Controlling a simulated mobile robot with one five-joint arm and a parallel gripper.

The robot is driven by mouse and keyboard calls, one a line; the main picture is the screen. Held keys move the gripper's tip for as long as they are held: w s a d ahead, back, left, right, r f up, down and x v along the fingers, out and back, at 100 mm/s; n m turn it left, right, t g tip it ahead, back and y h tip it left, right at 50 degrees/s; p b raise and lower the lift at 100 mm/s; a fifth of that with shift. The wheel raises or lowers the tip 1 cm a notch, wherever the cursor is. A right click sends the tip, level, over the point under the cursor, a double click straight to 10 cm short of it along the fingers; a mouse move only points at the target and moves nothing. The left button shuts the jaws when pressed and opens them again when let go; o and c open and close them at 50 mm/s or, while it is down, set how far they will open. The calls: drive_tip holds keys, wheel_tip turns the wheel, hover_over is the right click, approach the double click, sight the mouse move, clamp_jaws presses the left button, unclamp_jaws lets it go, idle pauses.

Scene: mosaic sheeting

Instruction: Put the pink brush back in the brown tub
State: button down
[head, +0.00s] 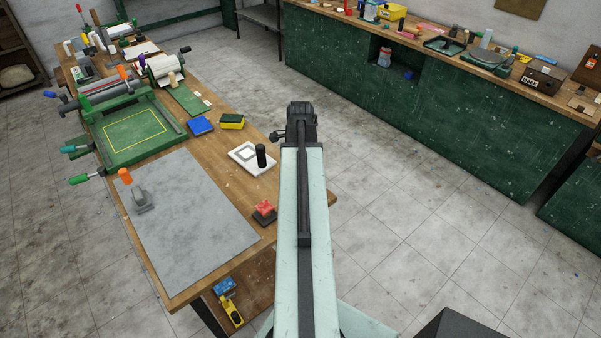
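I cannot make out a pink brush or a brown tub for certain. Small pink items (432,28) lie on the far counter, too small to identify. A dark brown box (541,78) with a pale label stands at that counter's right. A red-pink block (265,208) on a dark base sits at the near right edge of the wooden table. My gripper (300,110) is at the far end of my pale arm, over the floor just right of the table. Its fingers are hidden or too dark to tell open from shut.
The wooden table (225,165) on the left bears a grey sheet (188,222), a green press (135,130), a blue block (201,125), a sponge (232,121) and a white tray (248,160). A green counter (470,125) runs along the back right. Tiled floor between is clear.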

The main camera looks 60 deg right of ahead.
drive_tip(key=shift+f+b, duration=0.4)
drive_tip(key=c, duration=1)
unclamp_jaws()
drive_tip(key=shift+c, duration=0.2)
wheel_tip(320, 180, up, 8)
drive_tip(key=p, duration=0.8)
drive_tip(key=shift+r, duration=0.1)
